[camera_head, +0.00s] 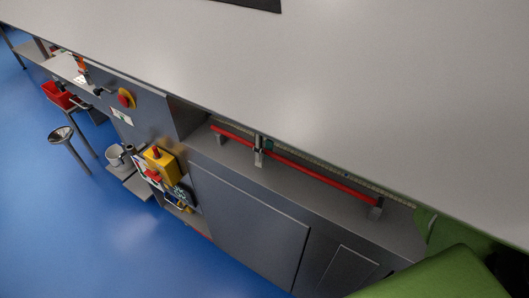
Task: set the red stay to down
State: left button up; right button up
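A long red bar (318,182) lies in a recess along the front of the grey bench and looks like the red stay. It slopes with the tilted view, and grey blocks hold it at both ends. Whether the bar counts as up or down I cannot tell. No gripper fingers show near the bar. My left gripper is not in view. I cannot make out the fingers of my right gripper.
The pale bench top (330,75) overhangs the recess. A red knob (125,98), a yellow box (160,165), a grey cup (114,155) and a red tub (58,94) are at left. A green body (440,275) fills the lower right corner. The blue floor (80,235) is clear at lower left.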

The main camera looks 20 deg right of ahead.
jog(key=shift+r, duration=0.2)
jog(key=v, duration=1.1)
jog(key=shift+r, duration=0.3)
